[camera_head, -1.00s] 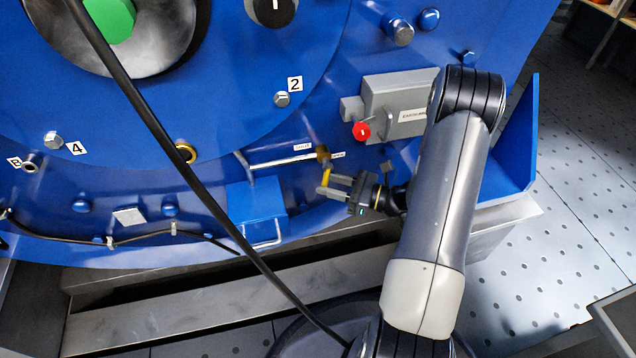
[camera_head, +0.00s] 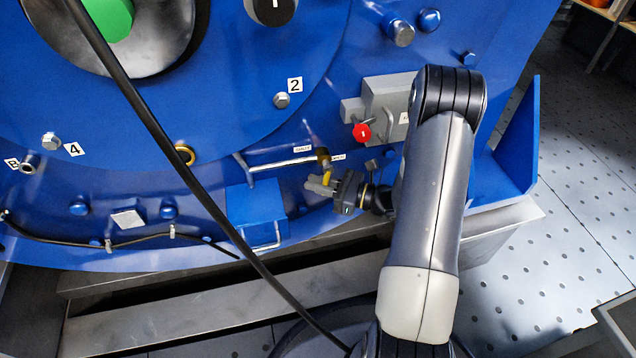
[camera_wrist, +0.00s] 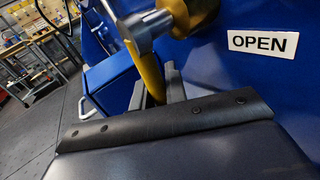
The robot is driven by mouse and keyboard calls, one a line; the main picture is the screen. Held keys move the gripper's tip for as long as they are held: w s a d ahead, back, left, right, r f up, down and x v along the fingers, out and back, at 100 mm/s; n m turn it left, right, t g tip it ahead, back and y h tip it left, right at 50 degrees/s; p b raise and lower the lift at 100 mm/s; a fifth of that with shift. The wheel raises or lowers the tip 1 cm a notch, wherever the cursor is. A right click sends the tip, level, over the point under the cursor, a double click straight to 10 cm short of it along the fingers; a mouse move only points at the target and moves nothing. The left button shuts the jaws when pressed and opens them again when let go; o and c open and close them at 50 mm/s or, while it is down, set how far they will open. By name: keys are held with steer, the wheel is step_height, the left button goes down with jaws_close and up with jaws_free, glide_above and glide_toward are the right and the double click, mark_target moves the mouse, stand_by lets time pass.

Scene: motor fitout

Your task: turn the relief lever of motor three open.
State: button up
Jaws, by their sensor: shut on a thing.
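The relief lever (camera_head: 327,175) is a short yellow handle hanging down from a brass valve (camera_head: 323,156) at the right end of a thin silver pipe on the blue motor housing. My gripper (camera_head: 322,186) is shut on the lever from the right and below. In the wrist view the yellow lever (camera_wrist: 148,70) runs down between the two grey fingers (camera_wrist: 157,92), and its lower end is partly hidden by them. A white OPEN label (camera_wrist: 263,42) is on the blue wall right of the valve.
A grey box with a red knob (camera_head: 362,133) sits above and right of my gripper. A blue box (camera_head: 256,208) with a wire handle is to the left. A black cable (camera_head: 190,175) crosses in front of the housing.

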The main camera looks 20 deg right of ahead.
jaws_close()
steer(key=shift+d+f+n+g+h+p, duration=0.15)
steer(key=shift+d+n+g+h+p, duration=0.25)
steer(key=shift+h+p, duration=0.2)
steer(key=o, duration=0.6)
jaws_free()
steer(key=shift+o, duration=0.2)
steer(key=shift+d, duration=0.1)
